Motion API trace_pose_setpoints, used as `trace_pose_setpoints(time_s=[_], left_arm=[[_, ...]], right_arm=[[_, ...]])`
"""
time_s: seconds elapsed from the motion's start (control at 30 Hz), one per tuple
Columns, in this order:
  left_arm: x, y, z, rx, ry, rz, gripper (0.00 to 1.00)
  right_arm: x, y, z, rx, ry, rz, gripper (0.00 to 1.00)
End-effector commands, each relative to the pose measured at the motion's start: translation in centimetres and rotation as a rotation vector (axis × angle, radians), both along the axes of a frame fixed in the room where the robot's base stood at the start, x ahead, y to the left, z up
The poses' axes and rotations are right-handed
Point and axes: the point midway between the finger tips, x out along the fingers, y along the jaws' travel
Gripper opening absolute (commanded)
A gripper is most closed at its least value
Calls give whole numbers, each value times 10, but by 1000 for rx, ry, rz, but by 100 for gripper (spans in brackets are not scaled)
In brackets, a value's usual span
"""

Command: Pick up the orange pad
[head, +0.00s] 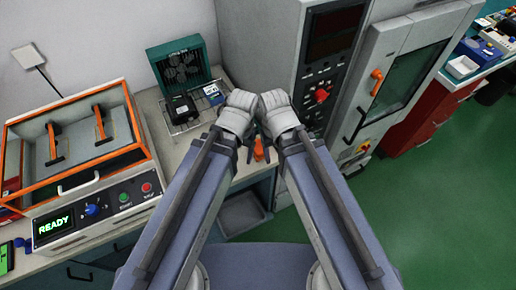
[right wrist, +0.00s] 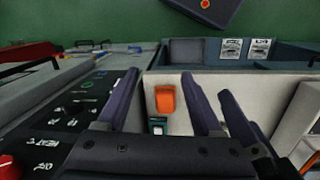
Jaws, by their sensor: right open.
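The orange pad (head: 259,148) shows in the head view between my two grippers, near the edge of the pale bench. In the right wrist view the orange pad (right wrist: 165,99) lies on a pale surface, seen between the fingers of my right gripper (right wrist: 161,82). That gripper is open, and nothing shows held in it. In the head view my right gripper (head: 272,141) is just right of the pad. My left gripper (head: 244,146) is just left of it; its fingers are mostly hidden behind the wrist, so its opening cannot be told.
A small green-and-white item (right wrist: 157,126) lies beside the pad. A wire tray (head: 186,124) and green fan unit (head: 184,66) stand at the back. An orange-framed READY machine (head: 80,185) stands at left. A tall grey cabinet (head: 325,80) stands close on the right.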

Motion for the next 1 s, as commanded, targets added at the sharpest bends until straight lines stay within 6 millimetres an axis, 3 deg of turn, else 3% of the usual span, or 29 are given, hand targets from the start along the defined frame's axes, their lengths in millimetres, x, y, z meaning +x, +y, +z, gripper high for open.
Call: trace_pose_setpoints(time_s=[0.03, 0.27, 0.4, 0.73, 1.0], left_arm=[[0, 0, -8, 0, 0, 4, 75], [0, 0, -62, 0, -1, 8, 75], [0, 0, -82, 0, -1, 5, 75], [0, 0, -88, 0, 0, 0, 75], [0, 0, -111, 0, 0, 0, 75]], right_arm=[[10, 1, -8, -3, 1, 0, 75], [81, 32, -63, 53, -3, 91, 100], [110, 48, -83, 90, -10, 146, 100], [119, 56, -89, 112, -15, 178, 100], [118, 55, -113, 111, -15, 177, 100]])
